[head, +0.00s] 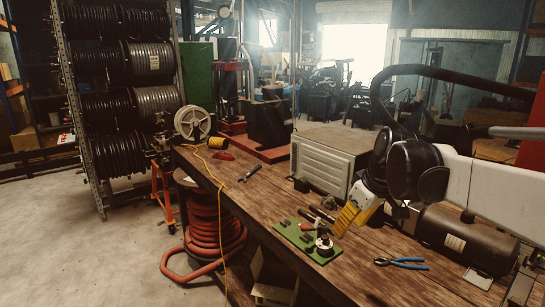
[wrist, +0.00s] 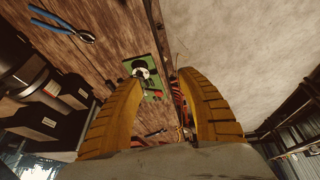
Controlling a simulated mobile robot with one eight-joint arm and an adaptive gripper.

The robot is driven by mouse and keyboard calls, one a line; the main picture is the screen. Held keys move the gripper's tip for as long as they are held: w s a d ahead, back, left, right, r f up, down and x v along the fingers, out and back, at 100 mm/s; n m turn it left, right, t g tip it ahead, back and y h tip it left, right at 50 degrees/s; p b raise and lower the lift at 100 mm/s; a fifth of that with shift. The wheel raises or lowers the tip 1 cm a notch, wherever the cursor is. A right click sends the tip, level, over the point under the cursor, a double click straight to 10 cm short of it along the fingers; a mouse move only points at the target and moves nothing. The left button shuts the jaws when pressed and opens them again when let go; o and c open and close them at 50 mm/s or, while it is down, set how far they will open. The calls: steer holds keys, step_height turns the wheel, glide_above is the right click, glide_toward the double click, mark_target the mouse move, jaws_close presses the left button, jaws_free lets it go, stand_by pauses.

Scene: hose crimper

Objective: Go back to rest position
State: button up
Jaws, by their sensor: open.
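My gripper (head: 345,217) hangs over the wooden workbench (head: 250,195), above the right side of a green board. In the wrist view my gripper (wrist: 160,78) shows two yellow ribbed fingers spread apart, with nothing between them. The green board (head: 292,231) lies on the bench near its front edge. A round dark and pale metal fitting (head: 324,244) stands on it, below my gripper; the fitting also shows in the wrist view (wrist: 142,74). A small red piece (head: 306,226) lies on the board.
Blue-handled pliers (head: 402,262) lie right of the board. A dark cylindrical machine (head: 462,240) stands on the right. A pale panelled box (head: 320,165) stands behind the board. Dark tools (head: 322,214) lie between them. Another tool (head: 249,173) lies farther left. The floor left is open.

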steer(key=s+f+m+t+h+b, duration=0.1)
steer(key=s+f+m, duration=0.2)
steer(key=s, duration=0.8)
steer(key=s+f+m+t+h+b, duration=0.1)
steer(key=s+f+m+t, duration=0.1)
steer(key=s+f, duration=0.5)
steer(key=s+a+m, duration=0.1)
steer(key=s, duration=0.4)
steer(key=shift+f+m, duration=0.15)
steer(key=shift+m, duration=0.15)
